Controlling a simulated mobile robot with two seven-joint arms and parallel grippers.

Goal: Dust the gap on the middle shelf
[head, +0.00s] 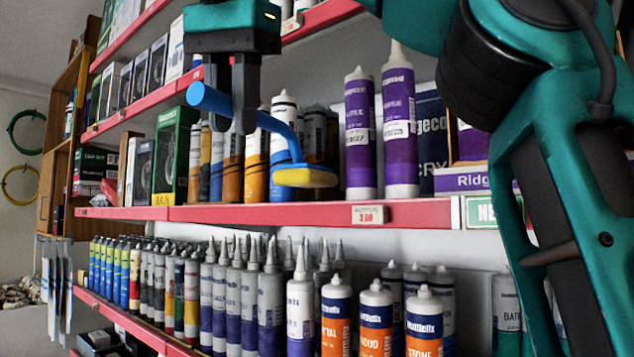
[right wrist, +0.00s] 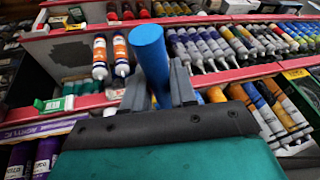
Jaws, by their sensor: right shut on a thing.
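My right gripper (head: 232,125) is shut on a blue-handled duster with a yellow head (head: 305,178). The handle runs from upper left through the jaws down to the head at lower right. In the right wrist view the blue handle end (right wrist: 150,50) stands up between the fingers. My left gripper is not in view.
Dark green boxes (head: 172,150) and orange tubes (head: 232,165) stand left on the middle shelf; a purple box (head: 475,180) lies at right. The lower shelf is crowded with sealant tubes (head: 270,290). The upper shelf (head: 325,15) overhangs close to the gripper.

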